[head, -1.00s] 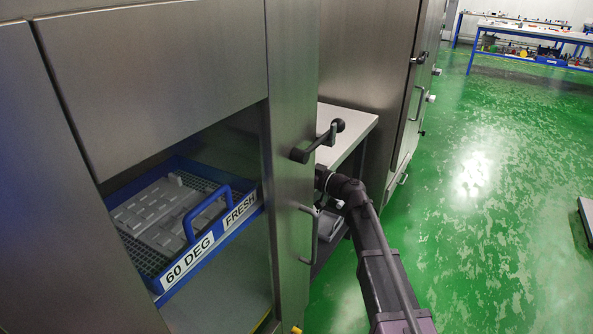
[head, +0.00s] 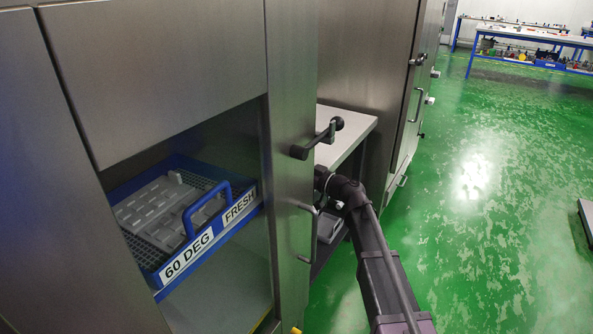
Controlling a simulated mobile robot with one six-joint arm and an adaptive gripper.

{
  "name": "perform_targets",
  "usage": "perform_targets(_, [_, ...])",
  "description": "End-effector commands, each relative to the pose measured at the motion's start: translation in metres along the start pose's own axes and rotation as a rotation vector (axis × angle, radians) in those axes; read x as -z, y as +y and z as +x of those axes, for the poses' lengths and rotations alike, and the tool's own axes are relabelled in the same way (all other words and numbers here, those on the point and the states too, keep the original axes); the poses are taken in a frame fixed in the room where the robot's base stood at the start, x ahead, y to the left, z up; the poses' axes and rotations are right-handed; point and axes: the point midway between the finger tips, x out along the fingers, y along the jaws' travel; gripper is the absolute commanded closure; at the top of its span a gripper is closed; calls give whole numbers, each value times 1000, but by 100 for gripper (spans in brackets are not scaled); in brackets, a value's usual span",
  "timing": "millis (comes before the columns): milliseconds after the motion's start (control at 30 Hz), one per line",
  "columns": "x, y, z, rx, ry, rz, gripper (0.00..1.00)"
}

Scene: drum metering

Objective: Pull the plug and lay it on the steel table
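My arm (head: 370,240) reaches up from the lower right, and its far end passes behind the steel cabinet's upright. My gripper is hidden there, so I cannot tell whether it is open or holds anything. I cannot see the plug. A table with a pale grey top (head: 358,124) stands in the gap between two steel cabinets. Only part of its top shows, and I cannot tell whether it is the steel table.
A blue-rimmed tray (head: 174,271) labelled "60 DEG FRESH" sits in the open bay at left. A black-and-steel lever handle (head: 318,142) sticks out from the cabinet upright (head: 292,80). Green floor (head: 480,220) is open at right. A blue-framed bench (head: 530,38) stands far back.

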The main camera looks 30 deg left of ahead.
Motion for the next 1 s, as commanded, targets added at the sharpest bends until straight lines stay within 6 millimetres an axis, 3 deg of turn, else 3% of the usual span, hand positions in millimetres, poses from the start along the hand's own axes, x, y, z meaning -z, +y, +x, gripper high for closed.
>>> perform_targets(33, [-11, -9, -6, 11, -22, -4, 100])
perform_targets(433, [-13, -13, -8, 11, -23, -4, 100])
perform_targets(467, [-13, -14, -8, 11, -23, -4, 45])
perform_targets(567, [-14, -14, -9, 12, -23, -4, 15])
perform_targets(600, [-14, -14, -9, 12, -23, -4, 11])
perform_targets(1000, [-14, -16, -9, 12, -23, -4, 11])
